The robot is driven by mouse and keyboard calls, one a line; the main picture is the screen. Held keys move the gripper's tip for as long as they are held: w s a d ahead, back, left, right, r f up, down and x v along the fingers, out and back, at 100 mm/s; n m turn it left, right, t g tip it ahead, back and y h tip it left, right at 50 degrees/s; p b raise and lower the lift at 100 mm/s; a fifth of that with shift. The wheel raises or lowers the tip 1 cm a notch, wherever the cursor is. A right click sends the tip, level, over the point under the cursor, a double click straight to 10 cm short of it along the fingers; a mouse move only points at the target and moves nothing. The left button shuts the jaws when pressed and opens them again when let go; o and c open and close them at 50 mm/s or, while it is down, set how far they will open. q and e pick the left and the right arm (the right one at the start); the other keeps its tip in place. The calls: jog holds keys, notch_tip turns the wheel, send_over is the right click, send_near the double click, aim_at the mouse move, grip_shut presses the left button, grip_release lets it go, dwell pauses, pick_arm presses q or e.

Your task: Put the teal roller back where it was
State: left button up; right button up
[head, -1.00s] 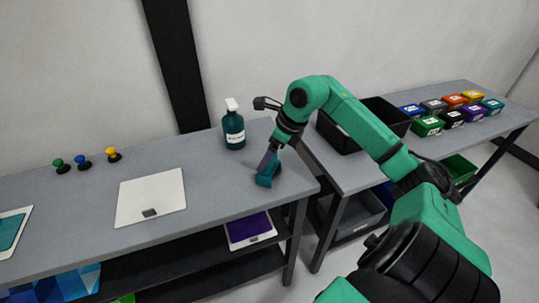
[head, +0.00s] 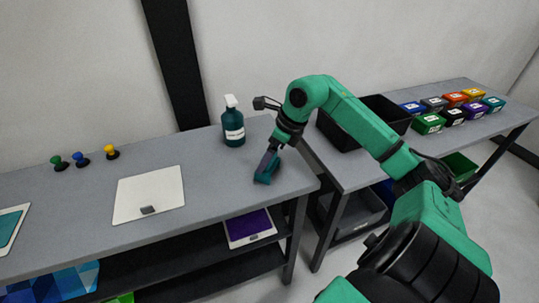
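The teal roller (head: 264,178) is at the right end of the grey table, under my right gripper (head: 268,165). The gripper points down at the roller and its fingers meet the roller's top. The fingers are small and dark here, so I cannot tell whether they are closed on it. The roller's lower end is at or very near the table top. My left gripper is not in view.
A teal spray bottle (head: 233,127) stands behind the roller. A white panel (head: 150,190) lies on the grey table (head: 90,220), with green, blue and yellow knobs behind it. A black bin (head: 345,132) and several coloured boxes stand on the right table (head: 400,160).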

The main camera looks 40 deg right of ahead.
jog(key=shift+r+p, duration=0.6)
jog(key=shift+r, duration=0.1)
jog(key=shift+d+r+b, duration=0.2)
jog(key=shift+r+b, duration=0.05)
jog(key=shift+b, duration=0.1)
jog(key=b+v, duration=0.2)
jog(key=v, duration=0.9)
jog(key=shift+s+a+r, duration=0.1)
